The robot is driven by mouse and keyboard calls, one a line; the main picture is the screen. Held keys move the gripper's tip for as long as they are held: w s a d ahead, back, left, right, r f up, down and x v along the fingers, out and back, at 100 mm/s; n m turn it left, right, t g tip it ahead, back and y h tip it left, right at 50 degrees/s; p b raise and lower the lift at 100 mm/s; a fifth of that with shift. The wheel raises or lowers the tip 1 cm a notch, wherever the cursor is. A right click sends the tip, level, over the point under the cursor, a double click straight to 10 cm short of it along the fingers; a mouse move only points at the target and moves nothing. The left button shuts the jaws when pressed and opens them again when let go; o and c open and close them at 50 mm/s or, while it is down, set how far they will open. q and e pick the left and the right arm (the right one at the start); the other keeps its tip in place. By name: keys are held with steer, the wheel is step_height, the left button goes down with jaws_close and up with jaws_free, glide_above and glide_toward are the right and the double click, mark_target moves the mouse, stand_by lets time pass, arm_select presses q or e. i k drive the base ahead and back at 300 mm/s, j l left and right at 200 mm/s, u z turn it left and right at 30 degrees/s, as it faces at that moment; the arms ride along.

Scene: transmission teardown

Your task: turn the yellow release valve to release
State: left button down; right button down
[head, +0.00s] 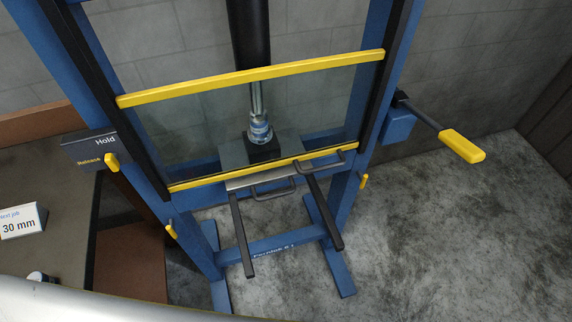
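The yellow release valve (112,162) is a small yellow handle on the lower right edge of a dark plate (90,150). The plate is on the left post of the blue press frame (245,245). It reads "Hold" at the top right and "Release" at the lower left, beside the handle. The handle stands near upright, with its upper end close to the "Release" label. Neither of my grippers shows in the head view.
A yellow-edged clear guard (250,78) covers the press front, with the ram (260,130) behind it. A yellow-gripped lever (462,146) sticks out at right. A bench (60,205) with a "30 mm" sign (22,222) stands at left. The floor at right is clear.

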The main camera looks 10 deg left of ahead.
mark_target(112, 159)
steer(key=u, duration=1.4)
